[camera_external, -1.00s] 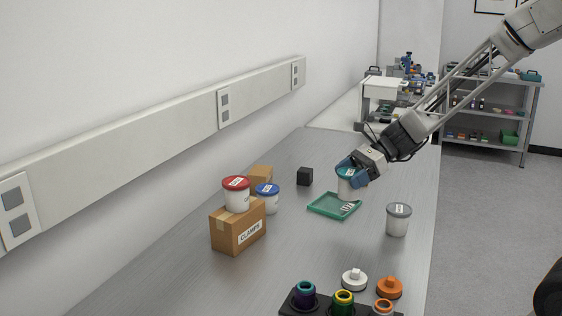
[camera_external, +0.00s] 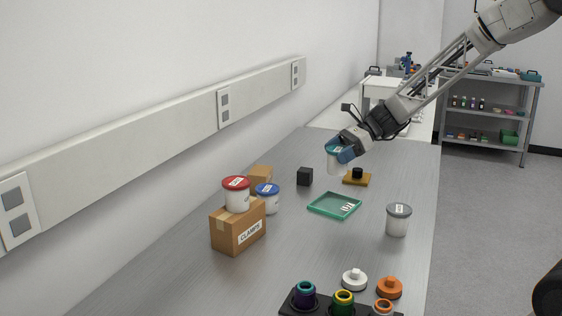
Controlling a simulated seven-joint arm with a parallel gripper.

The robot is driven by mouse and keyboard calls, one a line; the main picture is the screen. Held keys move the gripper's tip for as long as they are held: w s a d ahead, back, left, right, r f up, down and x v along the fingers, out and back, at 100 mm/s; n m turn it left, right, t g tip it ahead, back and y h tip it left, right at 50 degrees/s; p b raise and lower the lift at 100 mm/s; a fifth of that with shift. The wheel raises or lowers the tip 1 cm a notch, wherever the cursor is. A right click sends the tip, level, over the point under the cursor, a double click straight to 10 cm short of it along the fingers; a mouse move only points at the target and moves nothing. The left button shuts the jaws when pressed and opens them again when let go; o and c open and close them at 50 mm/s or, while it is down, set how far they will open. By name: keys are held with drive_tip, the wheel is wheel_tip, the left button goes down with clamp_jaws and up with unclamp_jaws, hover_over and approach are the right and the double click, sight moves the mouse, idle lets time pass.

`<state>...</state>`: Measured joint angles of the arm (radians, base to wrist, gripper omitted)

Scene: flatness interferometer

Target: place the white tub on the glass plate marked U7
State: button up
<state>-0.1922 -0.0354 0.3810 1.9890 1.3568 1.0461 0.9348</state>
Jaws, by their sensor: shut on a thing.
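The white tub (camera_external: 336,168) has a teal lid. My gripper (camera_external: 342,151) is shut on it near the lid and holds it in the air, above and behind the green plate in the picture. The plate (camera_external: 318,208) is a shallow green square with a raised rim, lying on the bench. A white label on its right side seems to read U7. No tub stands on the plate. My fingers hide part of the tub's upper right.
A grey-lidded tub (camera_external: 397,222) stands right of the plate. A black cube (camera_external: 305,176) and a mustard block with a black knob (camera_external: 356,180) lie behind it. A red-lidded tub (camera_external: 237,200) stands on a cardboard box (camera_external: 224,236), beside a blue-lidded tub (camera_external: 267,203).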

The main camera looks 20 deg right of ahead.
sight(337, 171)
drive_tip(key=shift+f, duration=3.1)
drive_tip(key=shift+f, duration=1.85)
drive_tip(key=shift+f, duration=0.15)
drive_tip(key=o, duration=0.9)
drive_tip(key=shift+v, duration=6.05)
